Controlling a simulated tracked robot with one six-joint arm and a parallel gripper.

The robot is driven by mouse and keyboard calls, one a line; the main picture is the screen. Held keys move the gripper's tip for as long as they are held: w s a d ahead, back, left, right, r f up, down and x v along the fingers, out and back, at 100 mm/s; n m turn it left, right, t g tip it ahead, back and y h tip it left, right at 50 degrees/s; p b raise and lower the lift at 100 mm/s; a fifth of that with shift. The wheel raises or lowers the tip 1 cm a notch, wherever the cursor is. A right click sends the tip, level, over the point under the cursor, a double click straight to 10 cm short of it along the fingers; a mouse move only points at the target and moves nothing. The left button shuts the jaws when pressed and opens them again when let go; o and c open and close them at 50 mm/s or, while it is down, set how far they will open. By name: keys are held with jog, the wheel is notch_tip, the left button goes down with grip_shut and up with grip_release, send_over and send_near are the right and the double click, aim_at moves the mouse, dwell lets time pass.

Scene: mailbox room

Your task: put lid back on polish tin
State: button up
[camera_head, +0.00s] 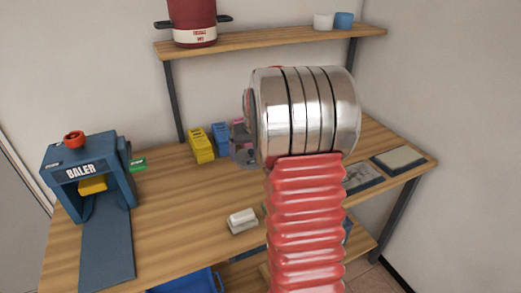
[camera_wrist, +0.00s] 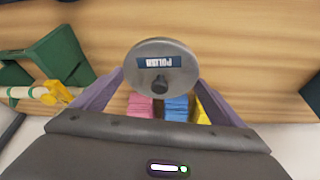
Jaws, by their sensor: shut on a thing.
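A round grey metal lid (camera_wrist: 180,48) with a dark blue POLISH label, upside down in the picture, and a dark knob shows in the wrist view. My gripper (camera_wrist: 160,80) is shut on this lid, with a purple finger at each side of it. In the head view my own arm hides most of the gripper, and only a grey round part shows at its left edge. I cannot make out the open polish tin in either view.
The wooden workbench (camera_head: 175,205) carries a blue baler (camera_head: 85,172) at left, yellow (camera_head: 201,145) and blue (camera_head: 221,138) stacks at the back, and a small white block (camera_head: 242,221) in front. A shelf (camera_head: 270,42) hangs above. A green holder (camera_wrist: 62,58) shows in the wrist view.

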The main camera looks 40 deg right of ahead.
jog(key=w+a+f+n, duration=0.1)
jog(key=a, duration=0.4)
jog(key=w+a+f, duration=0.1)
jog(key=a, duration=0.4)
jog(key=w+a+f+n, duration=0.1)
jog(key=a, duration=0.5)
jog(key=shift+w+n+y, duration=0.25)
jog(key=shift+n+y, duration=0.05)
jog(key=shift+y, duration=0.1)
jog(key=a+f+n, duration=0.1)
jog(key=a, duration=0.5)
jog(key=s+a+f+n, duration=0.1)
jog(key=a, duration=0.5)
jog(key=s+a+f+y, duration=0.1)
jog(key=a, duration=0.5)
jog(key=shift+s+a+f+n, duration=0.15)
jog(key=shift+f+n, duration=0.1)
jog(key=shift+n, duration=0.15)
jog(key=shift+a, duration=0.1)
